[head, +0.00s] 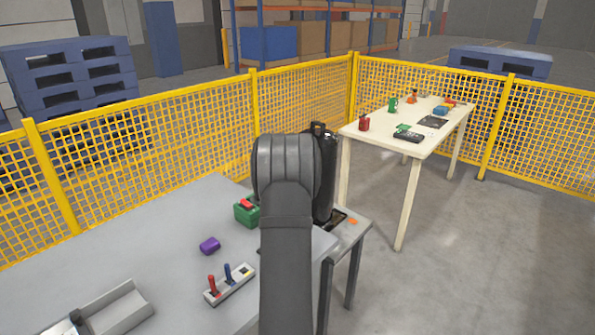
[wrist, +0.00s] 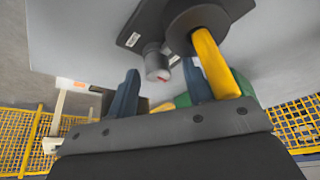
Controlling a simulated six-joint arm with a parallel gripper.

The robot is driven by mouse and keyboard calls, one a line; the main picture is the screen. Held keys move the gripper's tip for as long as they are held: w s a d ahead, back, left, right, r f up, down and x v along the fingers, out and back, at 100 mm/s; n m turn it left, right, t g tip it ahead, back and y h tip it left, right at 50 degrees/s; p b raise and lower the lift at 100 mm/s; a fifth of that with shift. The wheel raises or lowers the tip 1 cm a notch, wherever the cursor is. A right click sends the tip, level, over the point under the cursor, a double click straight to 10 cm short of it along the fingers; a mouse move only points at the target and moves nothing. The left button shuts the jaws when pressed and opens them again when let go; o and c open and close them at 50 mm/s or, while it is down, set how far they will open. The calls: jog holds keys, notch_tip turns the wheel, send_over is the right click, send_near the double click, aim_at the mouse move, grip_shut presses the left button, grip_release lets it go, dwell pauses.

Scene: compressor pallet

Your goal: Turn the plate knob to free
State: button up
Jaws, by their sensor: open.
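In the wrist view a short grey cylindrical knob (wrist: 157,66) with a red mark on its end stands out from a dark plate (wrist: 145,22) with small white labels. My gripper (wrist: 160,84) is open, its two dark blue fingers apart. The knob shows just beyond the gap between the fingertips, and nothing is held. I cannot tell whether a finger touches it. A yellow handle (wrist: 215,63) on a dark round hub (wrist: 195,20) is just right of the knob, close to the right finger. In the head view my arm hides the knob and the fingers.
The grey table (head: 130,240) carries a green box with a red top (head: 246,212), a purple piece (head: 209,245), a lever panel (head: 229,284) and a grey tray (head: 118,308). Yellow mesh fencing (head: 160,130) stands behind. A cream table (head: 385,135) with small items is at the right.

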jog(key=shift+w+a+m+h, duration=0.1)
jog(key=shift+m+h, duration=0.5)
jog(key=shift+m, duration=1)
jog(key=shift+m+h, duration=0.6)
jog(key=shift+m, duration=1)
jog(key=shift+r, duration=0.35)
jog(key=v, duration=1.7)
jog(key=s+d+r+m+y, duration=0.3)
jog(key=d+r+m, duration=0.2)
jog(key=r, duration=0.7)
jog(key=shift+d+g, duration=0.4)
jog(key=shift+d, duration=0.05)
jog(key=shift+r, duration=0.1)
